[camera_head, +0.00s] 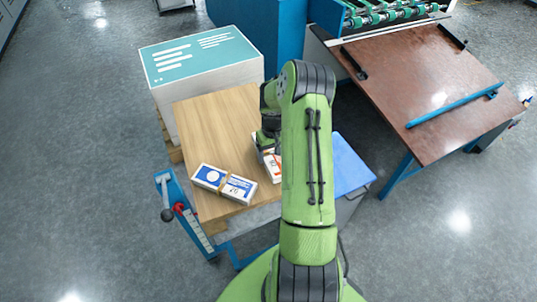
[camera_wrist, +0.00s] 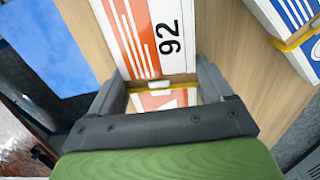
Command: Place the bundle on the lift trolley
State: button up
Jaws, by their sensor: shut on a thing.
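The bundle in my gripper (camera_wrist: 160,86) is white and orange with a black "92" and a yellow band (camera_wrist: 150,38). The fingers are shut across it at the band. In the head view, this orange-and-white bundle (camera_head: 272,165) shows partly behind my arm, over the right part of a wooden top (camera_head: 225,113). I cannot tell whether it touches the wood. A flat blue surface (camera_head: 345,163) lies just right of the wooden top; it may be the lift trolley's platform, but my arm hides part of it. It also shows in the wrist view (camera_wrist: 55,50).
A blue-and-white banded bundle (camera_head: 224,184) lies on the wooden top, also in the wrist view (camera_wrist: 295,25). A teal-topped stack (camera_head: 200,60) stands behind left. A blue frame with a lever (camera_head: 180,210) is at the front left. A brown-topped table (camera_head: 425,85) stands right.

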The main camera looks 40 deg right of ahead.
aim_at(272, 153)
notch_tip(272, 153, down, 3)
jog(key=shift+a+f, duration=0.1)
jog(key=shift+c, duration=0.6)
jog(key=o, duration=1.4)
notch_tip(272, 153, up, 12)
jog(key=shift+p, duration=0.85)
jog(key=s+a+r+n+t+h, duration=0.1)
jog(key=s+a+r, duration=0.1)
jog(key=a+r, duration=0.6)
jog(key=s+a+r+n+t+h, duration=0.1)
jog(key=s+a+r, duration=0.1)
jog(key=a+r, duration=0.65)
jog(key=s+a+r+t, duration=0.1)
jog(key=s+a+r, duration=0.1)
jog(key=s, duration=0.3)
jog(key=s+a+r+n+t+y, duration=0.1)
jog(key=s+a+r, duration=0.1)
jog(key=s+a, duration=0.2)
jog(key=s+a+r+n+t+y, duration=0.1)
jog(key=s+a+r, duration=0.1)
jog(key=s, duration=0.5)
jog(key=shift+a+t, duration=0.3)
jog(key=shift+a, duration=0.6)
